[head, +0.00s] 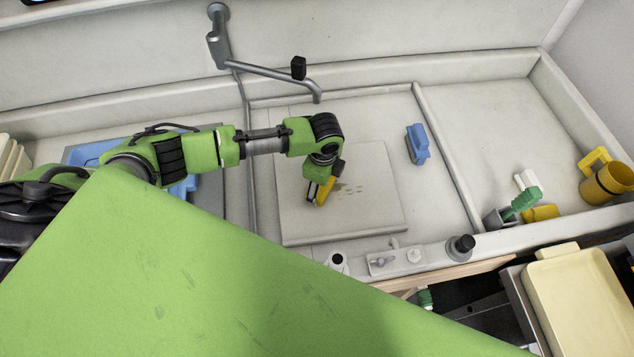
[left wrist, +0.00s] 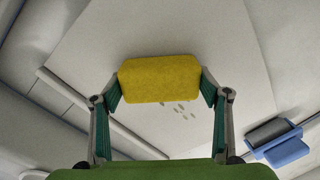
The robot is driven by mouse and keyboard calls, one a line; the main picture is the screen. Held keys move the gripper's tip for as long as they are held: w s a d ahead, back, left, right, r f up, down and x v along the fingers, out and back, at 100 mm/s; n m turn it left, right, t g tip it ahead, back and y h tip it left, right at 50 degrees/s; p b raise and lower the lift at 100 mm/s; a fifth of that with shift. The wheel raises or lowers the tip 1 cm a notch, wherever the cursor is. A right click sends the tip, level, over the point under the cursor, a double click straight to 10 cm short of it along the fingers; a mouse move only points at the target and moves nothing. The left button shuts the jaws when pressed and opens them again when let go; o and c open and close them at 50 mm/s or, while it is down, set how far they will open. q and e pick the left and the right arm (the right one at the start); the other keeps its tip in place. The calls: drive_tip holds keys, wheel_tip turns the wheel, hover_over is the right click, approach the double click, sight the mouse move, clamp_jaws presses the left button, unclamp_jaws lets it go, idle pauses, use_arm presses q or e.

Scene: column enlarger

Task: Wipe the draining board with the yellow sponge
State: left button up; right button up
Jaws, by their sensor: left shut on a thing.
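The draining board (head: 370,220) is a pale square slab in the middle of the sink area. A few small brownish marks (head: 350,189) show on it, just right of the sponge. My left gripper (head: 319,190) reaches over the board from the left. It is shut on the yellow sponge (head: 327,189). In the left wrist view the sponge (left wrist: 160,78) sits between the two fingers, with the marks (left wrist: 179,110) on the board (left wrist: 200,35) close beside it. I cannot tell whether the sponge touches the board. My right gripper is not in view.
A tap (head: 262,70) reaches over the back edge. A yellow mug (head: 606,183), a green brush (head: 523,200) and a grey holder (head: 496,218) stand at the right. A blue tray (head: 90,152) is behind my left arm.

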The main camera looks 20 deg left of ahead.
sight(353, 185)
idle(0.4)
use_arm(q)
drive_tip(key=shift+w+d+b, duration=0.3)
drive_tip(key=shift+w+d, duration=0.35)
drive_tip(key=shift+d, duration=0.35)
drive_tip(key=shift+w+d+b, duration=0.25)
drive_tip(key=shift+w+d, duration=0.35)
drive_tip(key=shift+d, duration=0.35)
drive_tip(key=shift+d, duration=0.1)
drive_tip(key=shift+w+d+f+b, duration=0.1)
drive_tip(key=shift+w+d+b, duration=0.2)
drive_tip(key=shift+w+d, duration=0.25)
drive_tip(key=shift+w+d+b, duration=0.3)
drive_tip(key=shift+d, duration=0.35)
drive_tip(key=shift+w+d, duration=0.45)
drive_tip(key=shift+d, duration=0.25)
